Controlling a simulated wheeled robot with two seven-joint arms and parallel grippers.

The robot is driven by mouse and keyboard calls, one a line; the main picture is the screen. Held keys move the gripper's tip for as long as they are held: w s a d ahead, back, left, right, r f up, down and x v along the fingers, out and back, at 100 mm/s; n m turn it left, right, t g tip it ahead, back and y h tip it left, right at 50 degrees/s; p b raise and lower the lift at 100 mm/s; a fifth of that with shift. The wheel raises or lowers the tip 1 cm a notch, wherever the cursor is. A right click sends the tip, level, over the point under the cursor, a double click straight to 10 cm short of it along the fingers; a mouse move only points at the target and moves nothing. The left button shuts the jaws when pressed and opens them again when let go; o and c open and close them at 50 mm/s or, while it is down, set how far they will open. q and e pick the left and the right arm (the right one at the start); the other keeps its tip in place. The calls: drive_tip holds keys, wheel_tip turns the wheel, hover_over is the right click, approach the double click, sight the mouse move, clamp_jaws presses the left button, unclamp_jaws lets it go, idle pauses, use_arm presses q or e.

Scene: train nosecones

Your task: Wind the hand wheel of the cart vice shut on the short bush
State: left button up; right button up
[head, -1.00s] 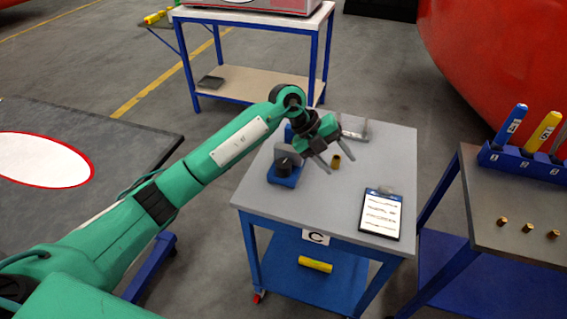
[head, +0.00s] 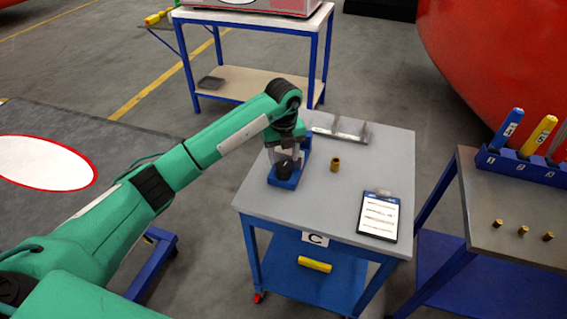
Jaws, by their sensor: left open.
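The cart vice (head: 284,183) has a blue base and stands at the left side of the top of the cart marked C (head: 300,215). Its dark round hand wheel (head: 285,168) faces up at the near end. My left gripper (head: 286,160) points down right over the wheel with open fingers; whether they touch it I cannot tell. The gripper and wrist hide much of the vice, so its jaws and anything between them do not show. A brass bush (head: 335,164) stands upright on the cart top, right of the vice. My right gripper is out of view.
A clipboard (head: 379,215) lies at the cart's front right, and a grey metal bracket (head: 340,129) stands at the back. A second cart (head: 510,257) on the right carries several small brass pieces and a blue rack (head: 525,168). The cart's front middle is clear.

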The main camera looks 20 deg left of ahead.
sight(283, 166)
use_arm(q)
drive_tip(key=shift+f+p, duration=0.4)
drive_tip(key=shift+f, duration=2.15)
drive_tip(key=c, duration=0.7)
